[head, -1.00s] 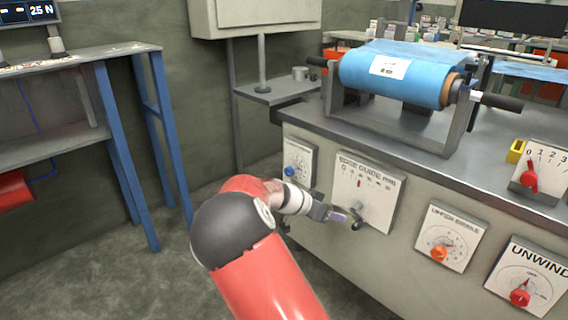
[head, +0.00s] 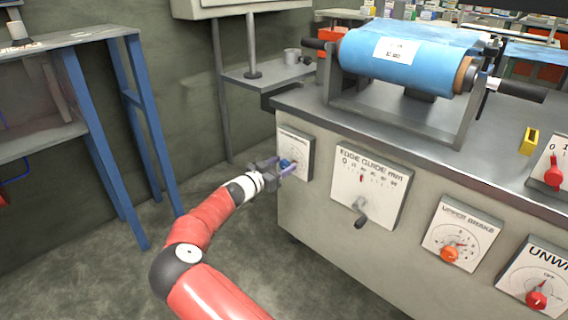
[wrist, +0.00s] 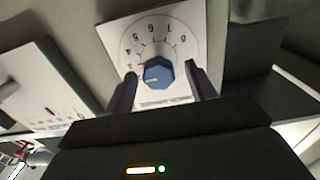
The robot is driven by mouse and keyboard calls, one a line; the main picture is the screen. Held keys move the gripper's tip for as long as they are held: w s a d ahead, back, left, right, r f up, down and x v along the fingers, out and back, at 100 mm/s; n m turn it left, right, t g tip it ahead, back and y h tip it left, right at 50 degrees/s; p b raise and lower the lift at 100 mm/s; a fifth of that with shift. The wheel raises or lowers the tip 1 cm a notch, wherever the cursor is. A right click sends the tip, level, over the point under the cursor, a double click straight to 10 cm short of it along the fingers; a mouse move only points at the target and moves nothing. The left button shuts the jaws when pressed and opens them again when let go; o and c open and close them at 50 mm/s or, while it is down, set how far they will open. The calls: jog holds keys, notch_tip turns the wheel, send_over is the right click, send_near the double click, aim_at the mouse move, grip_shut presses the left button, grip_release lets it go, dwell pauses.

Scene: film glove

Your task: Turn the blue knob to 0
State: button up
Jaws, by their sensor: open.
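The blue knob (wrist: 158,72) sits at the middle of a white dial plate (wrist: 183,35), which looks upside down in the wrist view. Numbers curve around the knob; a pale mark shows on its face, but I cannot tell exactly which number it points to. My gripper (wrist: 161,78) is open, with one finger on each side of the knob; I cannot tell whether they touch it. In the head view, my gripper (head: 280,170) is at the leftmost panel on the bench front, partly hiding the blue knob (head: 286,163).
The edge guide panel (head: 370,185) with its dark-ended lever (head: 361,221) is just right of the dial. Further right are an orange knob (head: 450,254) and a red knob (head: 536,299). A blue film roll (head: 405,60) lies above on the bench.

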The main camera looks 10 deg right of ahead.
jog(key=shift+w+d, duration=0.45)
jog(key=shift+d, duration=0.15)
jog(key=c, duration=1)
jog(key=shift+o, duration=0.2)
jog(key=shift+f+b, duration=0.1)
jog(key=shift+b, duration=0.2)
